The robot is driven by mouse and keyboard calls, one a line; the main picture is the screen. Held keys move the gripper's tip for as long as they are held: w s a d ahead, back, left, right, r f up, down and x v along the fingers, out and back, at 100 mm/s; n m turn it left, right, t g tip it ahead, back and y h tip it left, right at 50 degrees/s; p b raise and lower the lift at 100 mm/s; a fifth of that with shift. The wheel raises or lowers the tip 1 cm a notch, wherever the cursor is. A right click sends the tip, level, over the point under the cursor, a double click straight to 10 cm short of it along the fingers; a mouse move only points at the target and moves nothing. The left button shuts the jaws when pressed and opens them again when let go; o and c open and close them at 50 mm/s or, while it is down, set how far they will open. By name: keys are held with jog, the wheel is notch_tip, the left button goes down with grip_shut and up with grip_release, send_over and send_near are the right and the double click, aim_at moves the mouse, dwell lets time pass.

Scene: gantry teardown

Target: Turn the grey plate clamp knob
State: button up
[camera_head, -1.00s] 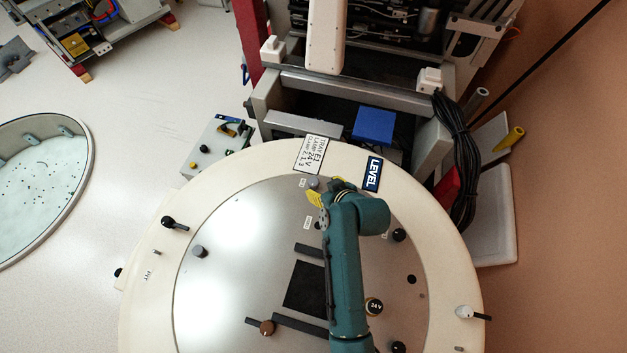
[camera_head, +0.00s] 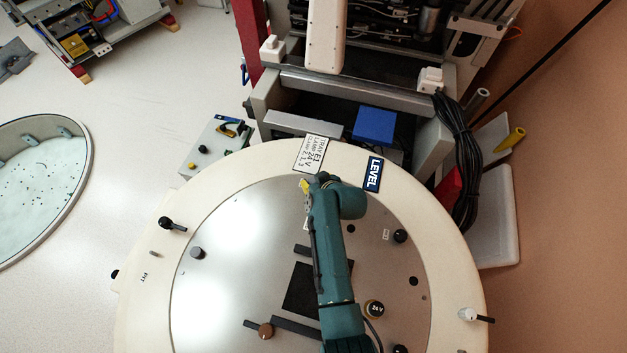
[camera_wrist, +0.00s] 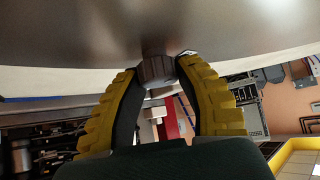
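In the wrist view a grey ribbed knob (camera_wrist: 157,69) stands out from the metal plate (camera_wrist: 90,30). My gripper (camera_wrist: 157,76) has its two yellow fingers with dark pads on either side of this knob, and the tips look closed against it. In the head view my gripper (camera_head: 306,186) is at the far edge of the round metal plate (camera_head: 225,225); the knob there is hidden behind the fingers and wrist. Another grey knob (camera_head: 196,252) stands on the left of the plate, apart from my gripper.
A cream ring (camera_head: 145,310) surrounds the plate, with a black lever (camera_head: 172,223) at left and a white-based one (camera_head: 467,314) at right. The plate also carries a brown knob (camera_head: 265,330) and a 24 V knob (camera_head: 374,308). A frame with a blue box (camera_head: 374,125) stands behind.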

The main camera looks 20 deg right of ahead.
grip_shut()
jog(key=shift+f, duration=0.1)
